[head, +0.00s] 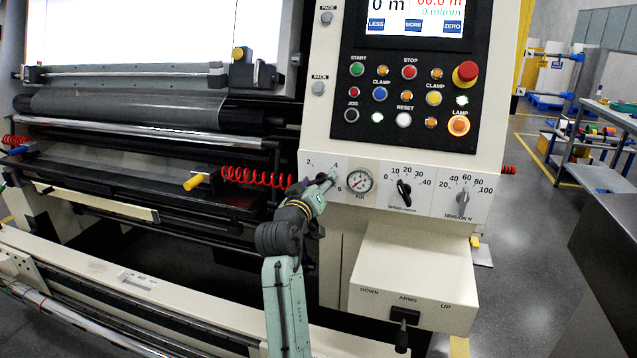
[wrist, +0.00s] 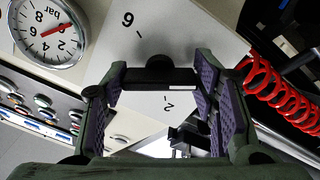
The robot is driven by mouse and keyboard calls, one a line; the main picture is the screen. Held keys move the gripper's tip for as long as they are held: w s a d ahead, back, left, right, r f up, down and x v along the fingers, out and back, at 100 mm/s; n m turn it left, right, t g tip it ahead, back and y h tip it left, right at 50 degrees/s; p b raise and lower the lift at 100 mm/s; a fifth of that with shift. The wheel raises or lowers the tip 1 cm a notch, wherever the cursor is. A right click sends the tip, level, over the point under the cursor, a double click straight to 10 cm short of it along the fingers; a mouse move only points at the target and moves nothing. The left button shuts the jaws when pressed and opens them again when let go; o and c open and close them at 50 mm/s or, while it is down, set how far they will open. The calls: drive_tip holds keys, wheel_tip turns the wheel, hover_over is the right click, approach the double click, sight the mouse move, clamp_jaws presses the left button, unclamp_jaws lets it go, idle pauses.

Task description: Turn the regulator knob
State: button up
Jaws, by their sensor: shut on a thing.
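The regulator knob (wrist: 158,64) is black and sits on a pale panel with a printed scale. In the wrist view, its bar-like grip spans the space between the two purple-padded fingers of my gripper (wrist: 160,84), which are shut on it. The scale marks 2 and 6 show on either side. In the head view, my gripper (head: 327,181) is at the panel left of the air gauge (head: 360,181) and hides the knob. The gauge (wrist: 48,30) also shows at upper left in the wrist view, with a red needle. Which mark the knob points to is unclear.
A black selector knob (head: 404,190) and a grey tension knob (head: 463,198) are right of the gauge. A button panel (head: 415,97) is above. A red coiled hose (head: 255,178) hangs left of my gripper. A box with a lever (head: 410,275) juts out below.

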drive_tip(key=o, duration=1.2)
drive_tip(key=shift+c, duration=0.2)
drive_tip(key=v, duration=1.2)
